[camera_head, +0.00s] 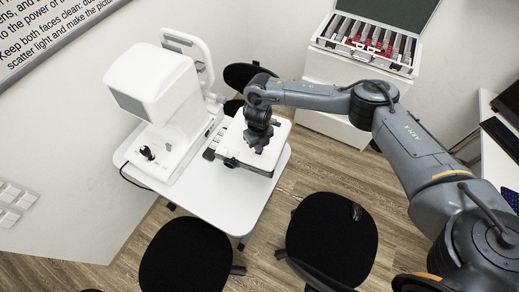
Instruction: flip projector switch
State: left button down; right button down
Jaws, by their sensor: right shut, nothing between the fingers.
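A low white box with dark knobs (282,132) stands on the right part of a small white table (222,210); it may be the projector, but I cannot tell for sure. My right gripper (260,148) points down over this box, shut and empty. I cannot tell whether its tips touch the box. No switch can be made out clearly; the gripper hides part of the box's top. A large white eye-test instrument (155,85) with a black joystick (147,153) stands at the left on the same table. My left gripper is not in view.
Black stools (185,258) stand in front of the table, one with a backrest (335,235) at its right. An open case of trial lenses (370,45) sits on a white cabinet (330,75) behind. A desk edge shows at far right. The table's front part is clear.

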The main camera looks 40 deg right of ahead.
jog(key=shift+f+b, duration=0.7)
jog(key=shift+f, duration=0.25)
dwell(0.7)
jog(key=shift+r, duration=0.1)
jog(key=shift+r+p, duration=2.9)
jog(key=shift+r, duration=0.6)
jog(key=shift+s, duration=0.1)
